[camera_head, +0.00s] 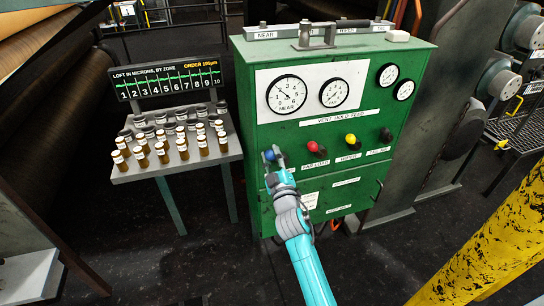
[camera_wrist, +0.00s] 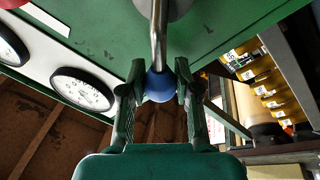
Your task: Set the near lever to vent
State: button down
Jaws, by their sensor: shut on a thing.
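The near lever has a blue ball knob (camera_head: 269,155) at the left end of the lever row on the green cabinet (camera_head: 283,218). My gripper (camera_head: 277,152) reaches up from below and is shut on this knob. In the wrist view the blue knob (camera_wrist: 160,86) sits between the two fingers, with its metal shaft (camera_wrist: 158,38) running up to a round mount. The fingers partly cover the knob. A strip reading VENT HOLD FEED (camera_head: 339,117) is above the levers. I cannot tell which setting the near lever is at.
A red-knobbed lever (camera_head: 312,148), a yellow-knobbed lever (camera_head: 351,139) and a black-knobbed lever (camera_head: 386,134) stand to the right. Dials, including the NEAR dial (camera_head: 287,94), are above. A side table (camera_head: 177,162) with several brown jars is to the left.

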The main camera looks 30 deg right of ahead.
jog(key=c, duration=1.1)
grip_release()
jog(key=shift+f, duration=0.1)
jog(key=v, duration=1.2)
jog(key=shift+a, duration=0.1)
